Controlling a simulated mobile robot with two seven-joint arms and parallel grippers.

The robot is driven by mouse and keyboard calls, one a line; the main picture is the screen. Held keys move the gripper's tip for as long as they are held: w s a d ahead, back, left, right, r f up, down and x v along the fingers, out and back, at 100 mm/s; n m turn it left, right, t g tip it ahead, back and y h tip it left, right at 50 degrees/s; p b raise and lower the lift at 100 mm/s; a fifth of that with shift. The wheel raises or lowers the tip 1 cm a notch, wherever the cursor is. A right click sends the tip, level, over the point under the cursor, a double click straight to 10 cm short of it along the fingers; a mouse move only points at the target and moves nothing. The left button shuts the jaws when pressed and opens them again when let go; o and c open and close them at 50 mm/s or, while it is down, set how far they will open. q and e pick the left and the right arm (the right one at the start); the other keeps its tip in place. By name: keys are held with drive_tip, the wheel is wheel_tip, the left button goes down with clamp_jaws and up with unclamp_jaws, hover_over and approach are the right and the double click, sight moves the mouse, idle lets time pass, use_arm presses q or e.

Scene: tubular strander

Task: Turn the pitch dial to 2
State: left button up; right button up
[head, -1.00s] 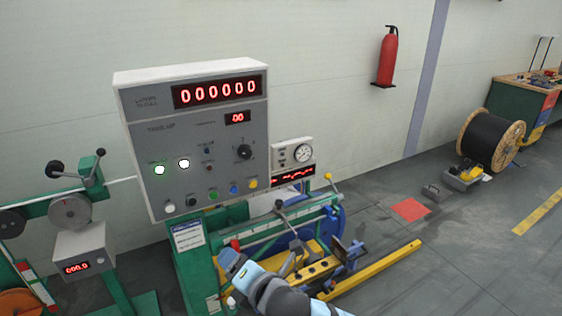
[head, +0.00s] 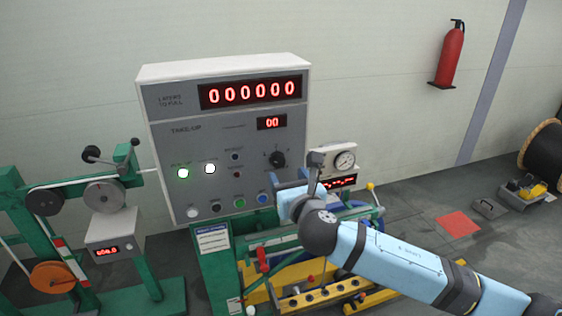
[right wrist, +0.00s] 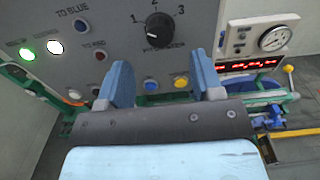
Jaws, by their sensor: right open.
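The pitch dial is a black round knob (head: 277,158) on the right part of the grey take-up panel (head: 160,130). In the right wrist view the knob (right wrist: 158,30) has the marks 1, 2 and 3 around it, with 2 at the top. A small pale mark shows at the knob's lower left; I cannot tell surely which number it points to. My right gripper (head: 302,178) is just right of and below the dial in the head view. In the right wrist view its blue fingers (right wrist: 163,80) are apart and empty, below the knob. My left gripper is out of view.
Coloured push buttons, including a blue one (right wrist: 151,86) and a yellow one (right wrist: 181,83), sit low on the panel near my fingers. A white gauge box (head: 335,162) stands right of the panel. Green and yellow machine frames lie below.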

sight(279, 164)
drive_tip(key=x, duration=0.5)
drive_tip(key=shift+w+a+r+p, duration=0.1)
drive_tip(key=shift+p, duration=0.25)
drive_tip(key=shift+w+a, duration=0.1)
drive_tip(key=shift+w, duration=0.3)
drive_tip(key=shift+c, duration=0.3)
drive_tip(key=c, duration=0.9)
drive_tip(key=shift+o, duration=0.2)
